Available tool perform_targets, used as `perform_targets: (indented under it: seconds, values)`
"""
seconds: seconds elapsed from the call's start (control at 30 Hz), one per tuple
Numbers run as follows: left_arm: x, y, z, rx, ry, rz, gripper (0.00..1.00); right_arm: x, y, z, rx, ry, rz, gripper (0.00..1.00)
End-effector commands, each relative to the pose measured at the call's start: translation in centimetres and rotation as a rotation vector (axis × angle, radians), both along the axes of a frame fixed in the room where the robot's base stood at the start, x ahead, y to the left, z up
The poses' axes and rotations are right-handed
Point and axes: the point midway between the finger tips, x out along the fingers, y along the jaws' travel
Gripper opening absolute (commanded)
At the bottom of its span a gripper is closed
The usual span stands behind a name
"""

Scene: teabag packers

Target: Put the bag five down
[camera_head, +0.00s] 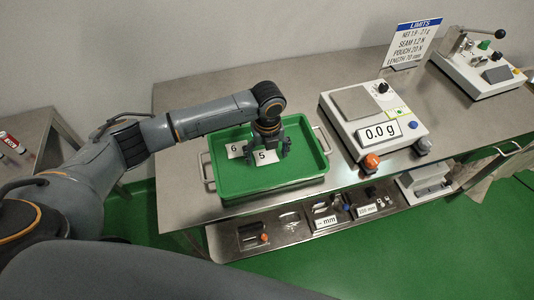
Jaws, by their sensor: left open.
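Bag five (265,157), a white packet marked 5, lies in the green tray (262,183). Bag six (235,149), a similar white packet marked 6, lies just to its left, near the tray's back left corner. My left gripper (269,149) is open and points down over the tray, right at bag five. Its fingers stand beside and just behind the packet and hide part of its far side. I cannot tell whether they touch it. My right gripper is not in view.
A scale (375,120) reading 0.0 g stands right of the tray. Behind it are a limits sign (412,42) and a lever device (480,65). A lower shelf (290,226) holds several instruments. The steel table is bare left of the tray.

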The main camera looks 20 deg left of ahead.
Motion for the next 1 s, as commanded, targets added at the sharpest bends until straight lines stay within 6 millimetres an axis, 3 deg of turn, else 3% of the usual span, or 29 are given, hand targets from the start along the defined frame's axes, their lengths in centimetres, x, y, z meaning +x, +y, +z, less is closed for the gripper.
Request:
perform_targets:
  seconds: [0.27,0.73,1.0]
  values:
    - [0.1,0.0,1.7,-0.001,-0.003,0.000,0.87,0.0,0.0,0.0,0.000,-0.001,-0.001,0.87]
    - [0.2,-0.1,10.8,-0.002,-0.003,0.000,0.87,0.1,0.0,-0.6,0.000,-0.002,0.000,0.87]
    - [0.1,-0.1,12.4,0.000,0.000,0.001,0.87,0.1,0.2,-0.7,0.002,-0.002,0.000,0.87]
